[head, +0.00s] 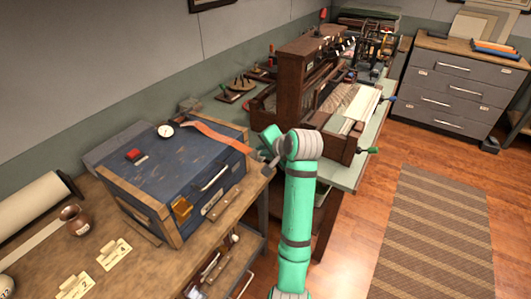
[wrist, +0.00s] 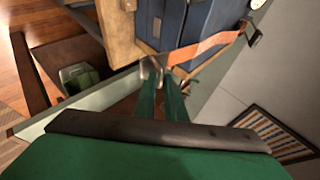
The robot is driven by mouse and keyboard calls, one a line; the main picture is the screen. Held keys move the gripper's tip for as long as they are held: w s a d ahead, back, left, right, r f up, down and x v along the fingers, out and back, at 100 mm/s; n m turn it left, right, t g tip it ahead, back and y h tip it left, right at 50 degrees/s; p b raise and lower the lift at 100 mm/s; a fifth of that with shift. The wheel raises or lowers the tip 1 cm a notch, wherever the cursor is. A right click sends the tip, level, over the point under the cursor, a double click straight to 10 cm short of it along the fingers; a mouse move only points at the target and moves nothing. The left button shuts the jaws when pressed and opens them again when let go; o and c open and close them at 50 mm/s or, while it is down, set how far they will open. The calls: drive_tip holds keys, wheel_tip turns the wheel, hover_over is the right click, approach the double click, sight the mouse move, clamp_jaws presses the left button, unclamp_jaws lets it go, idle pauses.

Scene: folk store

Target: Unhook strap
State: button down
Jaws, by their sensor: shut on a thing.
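The orange strap (head: 218,136) lies across the lid of the blue case (head: 160,165) and runs to the case's right edge. In the wrist view the strap (wrist: 205,47) stretches from a dark piece at upper right down to the fingertips. My gripper (head: 267,158) is at the right side of the case and is shut on the near end of the strap. In the wrist view the fingers (wrist: 160,70) meet at that end, beside the case's wooden edge. The fingers partly hide the strap's end, so I cannot tell whether it touches a hook.
The case stands on a wooden bench (head: 110,230) with a round dial (head: 166,131) on its lid. A dark wooden loom-like device (head: 305,85) is on the green table behind my arm. A striped rug (head: 437,235) lies on the open floor at right.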

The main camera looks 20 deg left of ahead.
drive_tip(key=shift+s+a+r, duration=0.15)
drive_tip(key=shift+a+r, duration=0.05)
drive_tip(key=shift+a, duration=0.85)
drive_tip(key=c, duration=2.1)
unclamp_jaws()
drive_tip(key=shift+o, duration=1)
drive_tip(key=shift+a+f, duration=0.15)
drive_tip(key=shift+a, duration=0.05)
drive_tip(key=shift+d, duration=0.2)
drive_tip(key=v, duration=1.1)
drive_tip(key=shift+w+d, duration=0.3)
drive_tip(key=shift+d, duration=0.1)
drive_tip(key=shift+f, duration=0.15)
